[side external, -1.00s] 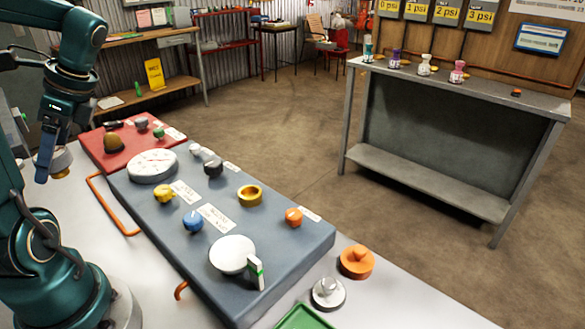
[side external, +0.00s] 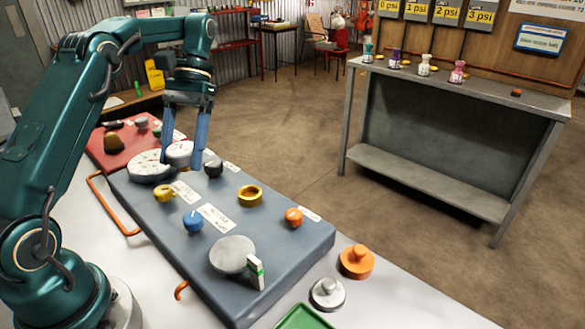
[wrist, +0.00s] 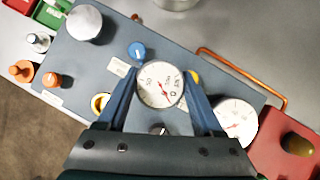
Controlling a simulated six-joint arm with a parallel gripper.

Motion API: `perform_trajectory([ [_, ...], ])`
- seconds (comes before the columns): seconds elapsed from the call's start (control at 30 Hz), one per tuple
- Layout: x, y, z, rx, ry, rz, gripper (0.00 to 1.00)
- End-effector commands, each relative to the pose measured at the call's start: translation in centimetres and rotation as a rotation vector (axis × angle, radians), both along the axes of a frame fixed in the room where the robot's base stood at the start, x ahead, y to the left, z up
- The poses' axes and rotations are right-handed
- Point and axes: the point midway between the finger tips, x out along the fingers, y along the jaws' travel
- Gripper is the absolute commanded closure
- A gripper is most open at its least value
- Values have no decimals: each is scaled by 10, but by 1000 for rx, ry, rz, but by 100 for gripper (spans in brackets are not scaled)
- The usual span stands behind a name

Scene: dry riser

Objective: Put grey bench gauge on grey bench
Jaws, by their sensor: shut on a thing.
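My gripper (side external: 181,164) is shut on a round white-faced gauge (side external: 180,154), gripped by its sides. In the wrist view my gripper (wrist: 157,82) has a finger on each side of the gauge (wrist: 160,85), and its dial and red needle face the camera. The gauge appears held above the blue-grey bench slab (side external: 290,250), over its far part. A second round gauge (side external: 150,166) sits at the slab's far end, beside the red slab (side external: 95,150); it also shows in the wrist view (wrist: 235,122). A plain grey disc (side external: 232,254) is at the slab's near end.
A yellow knob (side external: 164,193), blue knob (side external: 193,221), black knob (side external: 213,168), brass ring (side external: 250,195) and orange knob (side external: 293,217) stand on the slab. A green-white upright piece (side external: 256,272) is beside the grey disc. An orange pipe (side external: 108,205) runs along the left.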

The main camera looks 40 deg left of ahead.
Motion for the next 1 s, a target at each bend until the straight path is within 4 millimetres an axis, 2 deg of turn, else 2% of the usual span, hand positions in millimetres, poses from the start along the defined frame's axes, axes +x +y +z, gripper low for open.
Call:
perform_trajectory([
  [0.2,40,-49,0,-13,-6,312,100],
  [0.4,63,-78,5,-16,4,495,100],
  [0.73,87,-113,12,-15,20,684,100],
  [1.0,97,-137,15,-14,23,802,100],
])
